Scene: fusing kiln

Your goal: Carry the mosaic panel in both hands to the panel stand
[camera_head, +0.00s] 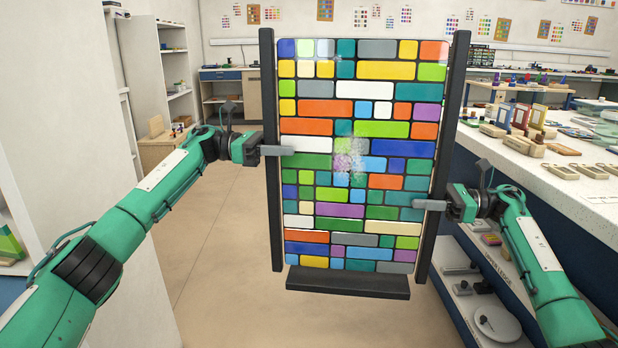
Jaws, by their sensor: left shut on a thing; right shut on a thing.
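The mosaic panel (333,209) is a tall upright rectangle of many-coloured glass tiles between two dark side rails, with a dark ledge at its foot. It tilts slightly in the picture and hangs above the floor in front of me. My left gripper (284,150) is shut on the left rail, above mid-height. My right gripper (425,204) is shut on the right rail, lower down. A whitish, cloudy patch shows near the panel's middle. I cannot make out a separate panel stand; the panel hides much of the room behind it.
A long white worktop (560,180) with blocks, trays and small parts runs along the right, with shelves (480,305) below it. A white shelf unit (155,65) and wooden cabinet (160,152) stand at the left. The floor (215,235) left of the panel is clear.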

